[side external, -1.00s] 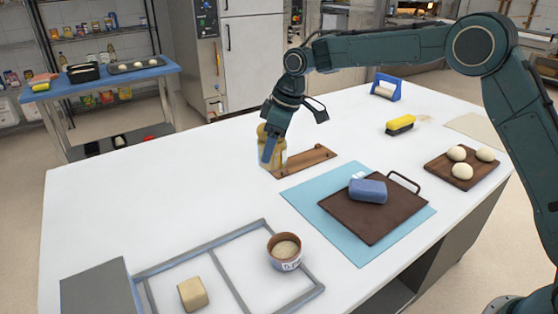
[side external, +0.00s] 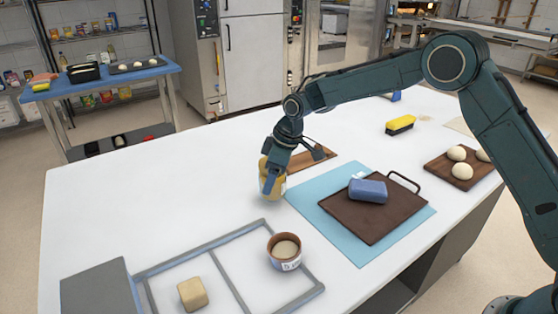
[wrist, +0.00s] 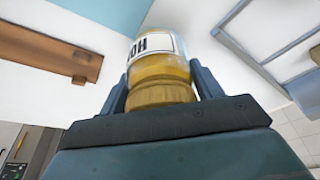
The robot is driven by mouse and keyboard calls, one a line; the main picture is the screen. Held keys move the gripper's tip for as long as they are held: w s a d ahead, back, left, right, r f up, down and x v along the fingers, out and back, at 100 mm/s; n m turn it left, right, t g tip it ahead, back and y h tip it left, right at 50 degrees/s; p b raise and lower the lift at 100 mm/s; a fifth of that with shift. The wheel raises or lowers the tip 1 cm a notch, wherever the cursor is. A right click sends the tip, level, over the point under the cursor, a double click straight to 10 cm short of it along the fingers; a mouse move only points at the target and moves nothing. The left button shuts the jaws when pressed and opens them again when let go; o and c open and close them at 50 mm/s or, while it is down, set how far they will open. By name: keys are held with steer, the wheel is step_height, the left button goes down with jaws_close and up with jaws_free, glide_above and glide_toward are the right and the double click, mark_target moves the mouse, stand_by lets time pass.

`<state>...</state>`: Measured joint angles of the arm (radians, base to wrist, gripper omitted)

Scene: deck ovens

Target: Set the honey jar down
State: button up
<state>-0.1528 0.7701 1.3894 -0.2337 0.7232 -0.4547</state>
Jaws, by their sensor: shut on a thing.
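The honey jar (side external: 264,178) is amber with a pale label, and my gripper (side external: 271,182) is shut on it. In the wrist view the jar (wrist: 160,72) sits between both fingers of my gripper (wrist: 160,92), with part of its lettering showing. In the side view the gripper partly covers the jar. The jar is over the white table, left of the blue mat (side external: 300,197) and in front of the brown wooden board (side external: 318,160). I cannot tell whether its base touches the table.
A grey divided frame (side external: 228,237) lies at the front, holding a bowl (side external: 284,250) and a beige block (side external: 192,293). The table's left side (side external: 130,195) is clear.

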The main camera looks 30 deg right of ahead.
steer(key=shift+f, duration=0.95)
steer(key=shift+f, duration=0.1)
steer(key=o, duration=1.3)
steer(key=shift+f, duration=0.1)
steer(key=v, duration=1.2)
